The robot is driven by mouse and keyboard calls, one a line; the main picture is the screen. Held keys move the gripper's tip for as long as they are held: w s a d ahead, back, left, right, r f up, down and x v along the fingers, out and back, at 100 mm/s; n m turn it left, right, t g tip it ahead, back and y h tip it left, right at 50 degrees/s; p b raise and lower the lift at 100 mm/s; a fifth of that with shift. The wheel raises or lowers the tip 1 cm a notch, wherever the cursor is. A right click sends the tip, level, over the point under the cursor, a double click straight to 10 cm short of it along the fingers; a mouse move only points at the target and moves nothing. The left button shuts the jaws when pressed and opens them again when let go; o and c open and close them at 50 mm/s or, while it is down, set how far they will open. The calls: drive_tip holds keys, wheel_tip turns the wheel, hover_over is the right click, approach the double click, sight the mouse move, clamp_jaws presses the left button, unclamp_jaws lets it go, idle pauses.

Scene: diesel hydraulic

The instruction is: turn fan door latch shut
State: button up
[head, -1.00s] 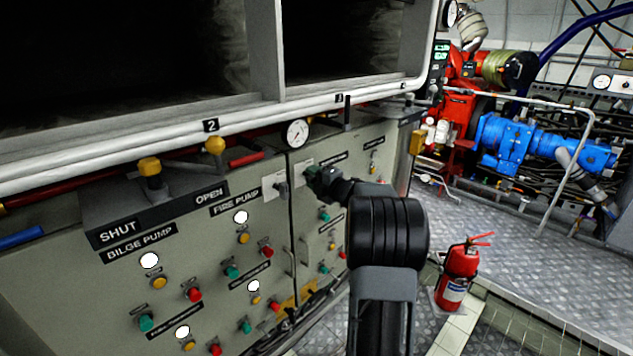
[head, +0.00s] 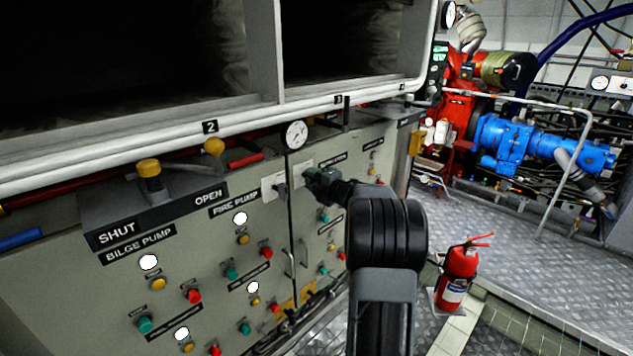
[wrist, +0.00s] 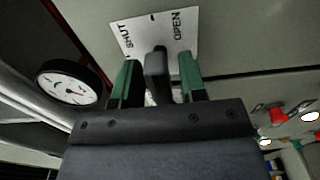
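The fan door latch (wrist: 156,68) is a dark handle on a white plate (wrist: 180,28) marked SHUT and OPEN, in the wrist view. My gripper (wrist: 155,75) has green-tipped fingers, one on each side of the handle. A gap shows between the handle and each finger, so the gripper is open around it. The wrist view does not make clear which mark the handle points at. In the head view my gripper (head: 316,180) is at the grey cabinet front, hiding the latch; only part of the white plate (head: 302,166) shows.
A second latch (head: 280,190) on a white plate is close left. Buttons and lamps cover the grey panel (head: 210,245). A gauge (head: 295,134) sits above; it also shows in the wrist view (wrist: 68,84). A fire extinguisher (head: 458,272) stands on the floor at right.

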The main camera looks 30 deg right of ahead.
drive_tip(key=shift+w+a, duration=0.25)
drive_tip(key=shift+w, duration=0.85)
drive_tip(key=shift+w+r, duration=0.15)
drive_tip(key=shift+r, duration=0.2)
drive_tip(key=shift+a+r, duration=0.15)
drive_tip(key=shift+r, duration=0.05)
drive_tip(key=shift+s+f+b, duration=0.2)
drive_tip(key=shift+b, duration=0.25)
drive_tip(key=shift+s+f, duration=0.2)
drive_tip(key=shift+s+b, duration=0.3)
drive_tip(key=shift+b, duration=0.05)
drive_tip(key=shift+s+d+f, duration=0.1)
drive_tip(key=shift+s+d, duration=0.3)
drive_tip(key=shift+s, duration=0.1)
drive_tip(key=shift+c, duration=0.3)
